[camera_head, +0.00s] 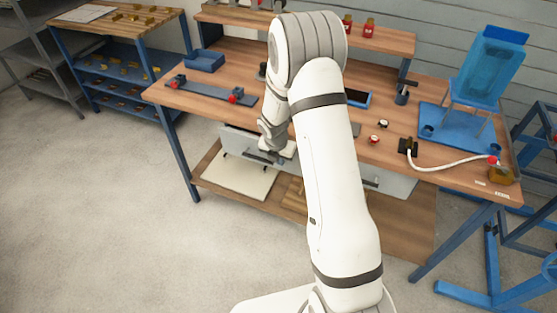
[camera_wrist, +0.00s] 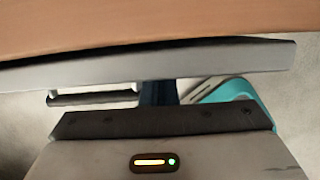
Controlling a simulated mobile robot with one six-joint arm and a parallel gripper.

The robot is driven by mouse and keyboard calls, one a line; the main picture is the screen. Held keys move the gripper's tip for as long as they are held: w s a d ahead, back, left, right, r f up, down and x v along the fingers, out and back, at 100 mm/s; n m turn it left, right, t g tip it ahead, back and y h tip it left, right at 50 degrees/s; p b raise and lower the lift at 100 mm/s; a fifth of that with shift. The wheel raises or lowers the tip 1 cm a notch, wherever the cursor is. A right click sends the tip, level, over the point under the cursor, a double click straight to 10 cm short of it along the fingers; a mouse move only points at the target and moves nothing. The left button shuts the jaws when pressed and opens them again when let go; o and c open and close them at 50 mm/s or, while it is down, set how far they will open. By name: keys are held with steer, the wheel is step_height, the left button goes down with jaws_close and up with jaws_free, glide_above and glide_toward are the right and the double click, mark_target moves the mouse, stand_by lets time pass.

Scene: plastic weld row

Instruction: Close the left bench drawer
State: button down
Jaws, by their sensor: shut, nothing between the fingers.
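The left bench drawer has a grey front (camera_head: 240,143) just under the bench's front edge, partly hidden by my arm. In the wrist view its grey front (camera_wrist: 220,63) runs across below the wooden bench top, with a thin dark gap between them. Its bar handle (camera_wrist: 95,98) shows at the left. How far the drawer stands out is hard to tell. My gripper (camera_head: 279,156) is at the right part of the drawer front. In the wrist view its dark shut fingers (camera_wrist: 158,91) reach to the front panel, empty; contact is unclear.
The wooden workbench (camera_head: 205,103) carries a blue tray, fixtures and a blue stand (camera_head: 485,70). A second drawer front (camera_head: 392,184) is partly hidden right of my arm. A lower shelf (camera_head: 408,220) holds a pale board. The floor at the left is clear.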

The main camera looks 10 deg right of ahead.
steer(key=shift+w, duration=0.15)
steer(key=s+a+r+m, duration=0.1)
steer(key=s+r+m, duration=0.4)
steer(key=r, duration=0.4)
steer(key=s+a+r+m, duration=0.1)
steer(key=s+r+m, duration=0.4)
steer(key=r, duration=0.4)
steer(key=s+r+m, duration=0.4)
steer(key=s+m, duration=0.5)
steer(key=s, duration=0.1)
steer(key=s+r+m+y, duration=0.1)
steer(key=s+r+m, duration=0.4)
steer(key=s+m, duration=0.4)
steer(key=shift+s+a+r+m+y+p, duration=0.2)
steer(key=shift+s+r+m+y+p, duration=0.1)
steer(key=shift+s+p, duration=0.25)
